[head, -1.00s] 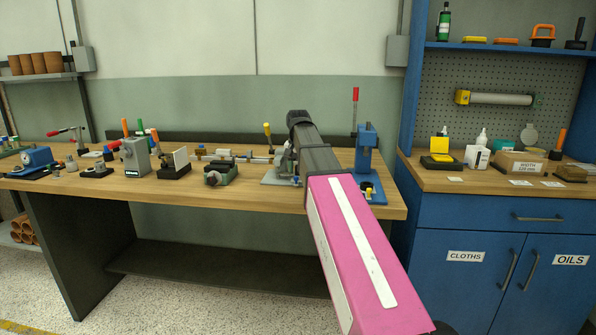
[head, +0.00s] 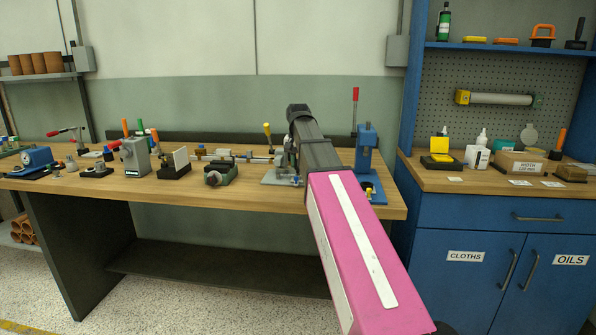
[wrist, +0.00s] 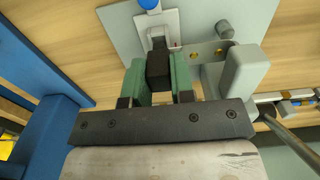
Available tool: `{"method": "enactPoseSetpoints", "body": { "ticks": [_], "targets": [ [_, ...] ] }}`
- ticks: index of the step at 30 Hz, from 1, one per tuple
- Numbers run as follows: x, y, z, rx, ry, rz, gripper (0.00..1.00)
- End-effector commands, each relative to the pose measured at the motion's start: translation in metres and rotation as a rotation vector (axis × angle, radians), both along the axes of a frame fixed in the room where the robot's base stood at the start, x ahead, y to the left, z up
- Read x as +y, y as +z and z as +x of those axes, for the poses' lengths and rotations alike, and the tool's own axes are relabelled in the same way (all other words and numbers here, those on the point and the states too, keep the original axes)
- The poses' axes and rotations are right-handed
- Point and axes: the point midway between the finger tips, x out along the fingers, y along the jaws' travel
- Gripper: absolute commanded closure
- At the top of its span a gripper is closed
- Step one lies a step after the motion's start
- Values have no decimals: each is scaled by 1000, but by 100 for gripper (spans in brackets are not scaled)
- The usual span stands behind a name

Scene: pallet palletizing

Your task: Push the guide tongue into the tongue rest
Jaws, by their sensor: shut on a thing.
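In the wrist view my gripper (wrist: 159,84) has two green fingers closed on the sides of a dark block (wrist: 158,66), which appears to be the guide tongue or its grip. Just beyond the block is a pale grey bracket with a slot (wrist: 172,24), possibly the tongue rest, on a grey plate (wrist: 116,28). The block's far end is at or very close to the bracket; I cannot tell how far it is in. A blue knob (wrist: 149,4) is above the bracket. In the head view my arm hides the gripper and block.
A grey rounded post (wrist: 246,72) stands close right of my fingers, with a metal rod (wrist: 292,138) nearby. A blue press-like fixture (head: 366,150) stands right of my arm on the wooden bench (head: 240,199). Several fixtures crowd the bench to the left.

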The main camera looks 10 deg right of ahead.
Motion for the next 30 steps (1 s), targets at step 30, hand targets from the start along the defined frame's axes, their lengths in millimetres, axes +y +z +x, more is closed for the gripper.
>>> {"method": "enactPoseSetpoints", "body": {
  "ticks": [30],
  "targets": [
    [0,29,0,1,0,0,100]
  ]
}}
